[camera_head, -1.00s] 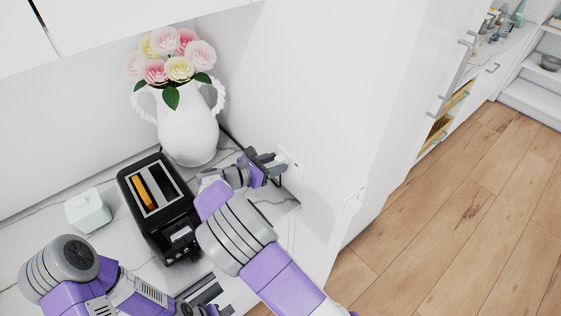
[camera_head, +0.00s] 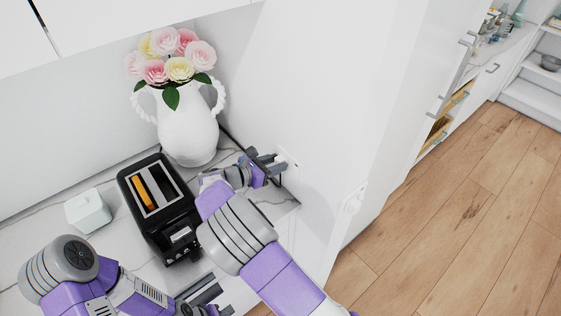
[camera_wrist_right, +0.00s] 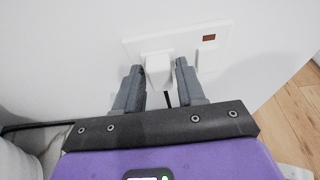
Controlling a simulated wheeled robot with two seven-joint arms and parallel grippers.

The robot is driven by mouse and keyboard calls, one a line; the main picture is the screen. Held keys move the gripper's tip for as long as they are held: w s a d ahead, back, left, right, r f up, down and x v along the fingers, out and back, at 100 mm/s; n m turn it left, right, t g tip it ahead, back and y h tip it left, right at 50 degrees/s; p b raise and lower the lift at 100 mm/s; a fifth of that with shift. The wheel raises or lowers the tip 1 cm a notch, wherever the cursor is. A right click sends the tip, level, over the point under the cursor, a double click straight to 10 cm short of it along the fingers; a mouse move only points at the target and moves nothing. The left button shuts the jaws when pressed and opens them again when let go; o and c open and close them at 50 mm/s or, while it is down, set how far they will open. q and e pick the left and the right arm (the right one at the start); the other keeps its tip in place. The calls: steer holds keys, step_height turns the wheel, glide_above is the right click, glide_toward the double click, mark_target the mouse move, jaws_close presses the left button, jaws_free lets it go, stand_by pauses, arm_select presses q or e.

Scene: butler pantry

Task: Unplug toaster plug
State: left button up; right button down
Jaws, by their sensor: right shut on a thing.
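The black toaster (camera_head: 160,207) with bread in its slot stands on the marble counter. The white toaster plug (camera_wrist_right: 158,70) is at the white wall socket plate (camera_wrist_right: 205,45) in the right wrist view; I cannot tell how deep it sits. My right gripper (camera_head: 279,164) is at the wall right of the toaster. In the wrist view its grey fingers (camera_wrist_right: 158,78) are on both sides of the plug, shut on it. A dark cord (camera_wrist_right: 168,98) hangs below the plug. My left gripper (camera_head: 207,309) is partly visible at the bottom edge, its fingers unclear.
A white vase (camera_head: 188,128) with pink and yellow flowers stands behind the toaster. A small white lidded jar (camera_head: 88,211) is to its left. The white side wall (camera_head: 330,90) bounds the counter. Wooden floor (camera_head: 460,220) is open at right.

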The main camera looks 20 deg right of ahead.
steer(key=shift+s+a+p, duration=0.3)
steer(key=shift+a, duration=0.5)
steer(key=shift+s+a+p, duration=0.25)
steer(key=shift+a+p, duration=0.05)
steer(key=shift+a, duration=0.45)
